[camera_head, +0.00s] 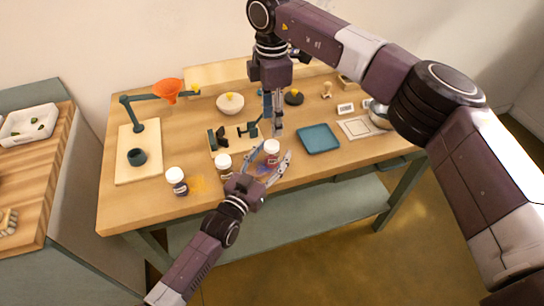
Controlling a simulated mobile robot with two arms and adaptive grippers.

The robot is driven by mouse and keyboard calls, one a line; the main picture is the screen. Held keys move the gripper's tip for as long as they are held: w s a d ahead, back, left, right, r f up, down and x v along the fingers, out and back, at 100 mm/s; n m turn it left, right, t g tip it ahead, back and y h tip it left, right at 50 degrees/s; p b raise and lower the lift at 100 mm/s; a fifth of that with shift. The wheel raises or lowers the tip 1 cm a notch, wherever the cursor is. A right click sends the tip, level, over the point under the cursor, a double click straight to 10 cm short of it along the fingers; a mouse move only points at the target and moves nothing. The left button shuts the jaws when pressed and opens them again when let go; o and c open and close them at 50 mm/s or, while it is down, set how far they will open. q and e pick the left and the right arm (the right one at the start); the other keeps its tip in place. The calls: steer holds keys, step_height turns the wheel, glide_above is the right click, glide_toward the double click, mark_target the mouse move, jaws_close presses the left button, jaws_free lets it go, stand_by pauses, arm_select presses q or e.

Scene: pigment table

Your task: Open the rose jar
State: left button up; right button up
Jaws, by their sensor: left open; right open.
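Three jars with white lids stand near the table's front edge: a left jar (177,181), a middle jar (223,164) and a right jar (272,147). The labels are too small to read, so I cannot tell for certain which is the rose jar. My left gripper (270,154) is open, with its fingers on either side of the right jar; contact is unclear. That jar is upright with its lid on, and its body is partly hidden. My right gripper (278,130) is open and points down just above and behind that lid, apparently empty.
A teal tray (319,138) lies right of the right jar. Behind are a white bowl (230,104), a black dish (293,98) and a dark stand (218,138). An orange funnel (167,91) hangs on a stand at left. A dark cup (137,157) sits on a board.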

mark_target(271, 145)
arm_select(q)
steer(key=shift+s+r, duration=0.1)
steer(key=shift+s, duration=0.05)
arm_select(e)
steer(key=shift+s+a+r, duration=0.1)
steer(key=shift+s, duration=0.05)
arm_select(q)
steer(key=c, duration=0.7)
jaws_close()
arm_select(e)
steer(key=m, duration=0.4)
steer(key=shift+f, duration=4.1)
